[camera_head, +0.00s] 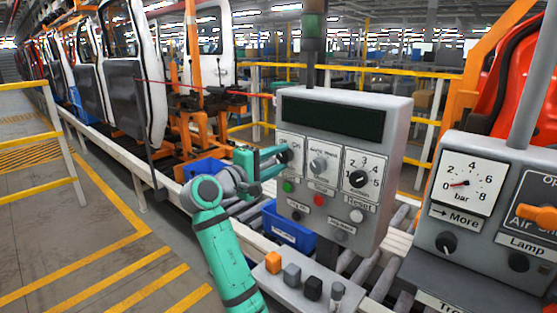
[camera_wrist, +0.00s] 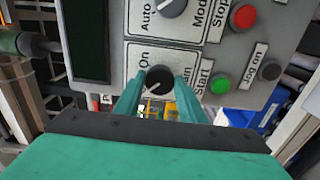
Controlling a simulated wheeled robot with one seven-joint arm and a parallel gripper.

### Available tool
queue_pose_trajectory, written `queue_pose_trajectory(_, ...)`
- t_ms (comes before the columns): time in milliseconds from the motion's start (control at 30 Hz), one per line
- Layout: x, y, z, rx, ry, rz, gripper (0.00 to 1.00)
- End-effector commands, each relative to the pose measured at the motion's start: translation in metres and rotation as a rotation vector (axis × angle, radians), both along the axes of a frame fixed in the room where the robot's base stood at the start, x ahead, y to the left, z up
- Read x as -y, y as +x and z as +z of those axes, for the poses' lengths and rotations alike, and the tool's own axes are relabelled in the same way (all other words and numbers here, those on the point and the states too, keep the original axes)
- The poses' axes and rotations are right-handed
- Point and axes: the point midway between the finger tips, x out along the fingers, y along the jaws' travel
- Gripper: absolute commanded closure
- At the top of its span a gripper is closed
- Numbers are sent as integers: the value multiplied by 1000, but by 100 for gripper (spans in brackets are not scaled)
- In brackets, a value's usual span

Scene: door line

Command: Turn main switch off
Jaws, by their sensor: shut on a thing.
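The main switch is a round black knob (camera_wrist: 157,77) on a white plate in the wrist view. "On" and part of "Main" can be read beside it. My gripper (camera_wrist: 158,90) has its two green fingers on either side of the knob and is shut on it. In the head view my gripper (camera_head: 281,157) reaches the upper left plate of the grey control box (camera_head: 398,130) and hides most of the knob. A pale pointer mark shows on the knob, but its exact setting is hard to read.
Close by on the box are the Auto/Mode knob (camera_head: 319,166), a numbered selector (camera_head: 357,179), a green Start button (camera_head: 288,186) and a red Stop button (camera_head: 319,200). A second box with a pressure gauge (camera_head: 465,184) stands at right. A blue bin (camera_head: 288,232) lies below.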

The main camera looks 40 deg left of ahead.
Motion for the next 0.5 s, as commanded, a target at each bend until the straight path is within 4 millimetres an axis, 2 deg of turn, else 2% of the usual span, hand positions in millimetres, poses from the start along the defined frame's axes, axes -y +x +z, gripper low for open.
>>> queue_pose_trajectory(500,-3,-1,-1,-4,-35,5,86)
